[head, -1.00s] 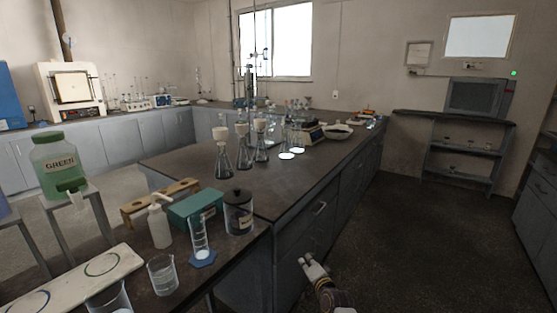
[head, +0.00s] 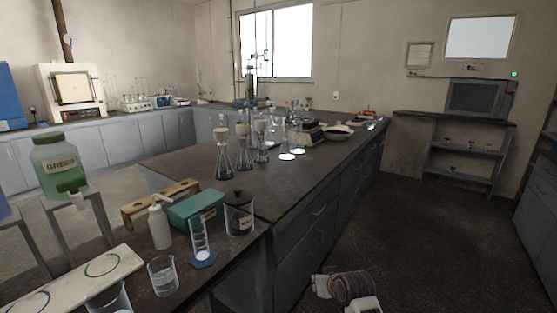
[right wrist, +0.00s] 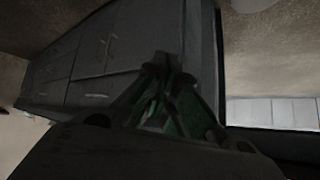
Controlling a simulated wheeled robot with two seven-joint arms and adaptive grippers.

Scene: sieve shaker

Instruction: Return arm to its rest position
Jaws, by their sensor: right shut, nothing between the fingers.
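My right gripper (head: 322,286) shows at the bottom of the head view, low in front of the bench drawers and over the dark floor. Its fingers also show in the right wrist view (right wrist: 165,95), closed together with nothing between them. In that view the bench cabinets (right wrist: 110,45) lie behind the fingers and appear tilted. The gripper is apart from the bench and from everything on it. My left gripper is not in the head view.
The near bench (head: 225,268) carries a beaker (head: 162,276), a measuring cylinder (head: 200,245), a wash bottle (head: 159,226), a green box (head: 192,211) and a dark-lidded jar (head: 238,215). Several flasks stand on the long bench (head: 190,160). The floor (head: 420,250) at right is clear.

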